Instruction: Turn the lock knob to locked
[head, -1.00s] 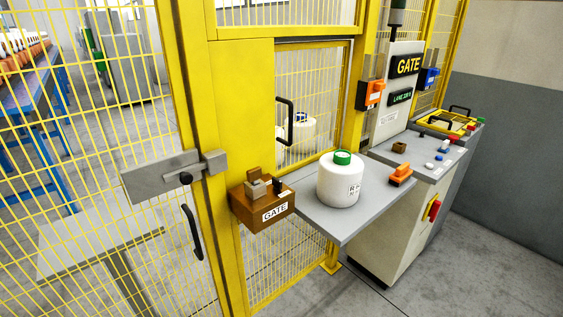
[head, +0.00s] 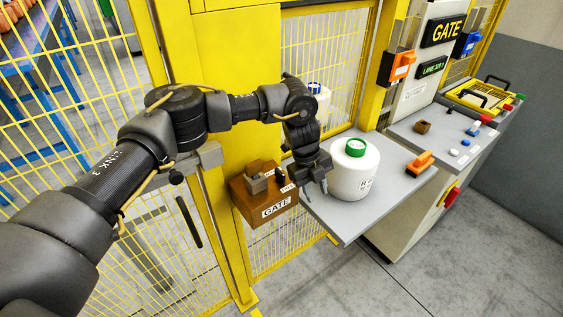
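A brown box labelled GATE (head: 262,200) is mounted on the yellow gate post, with a light brown block (head: 257,182) and a small black upright knob (head: 280,176) on top. Small white labels sit near the knob; their text is too small to read. My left gripper (head: 317,194) is just right of the box, pointing down, its two fingers apart with nothing seen between them. It appears clear of the knob. My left forearm partly hides the grey slide latch, whose round black knob (head: 176,177) still shows. My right gripper is not in view.
A white bobbin with a green top (head: 353,175) stands close to the right of my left gripper, on a grey shelf (head: 340,226). An orange block (head: 421,162) lies farther right. A control console and yellow mesh fence surround the area.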

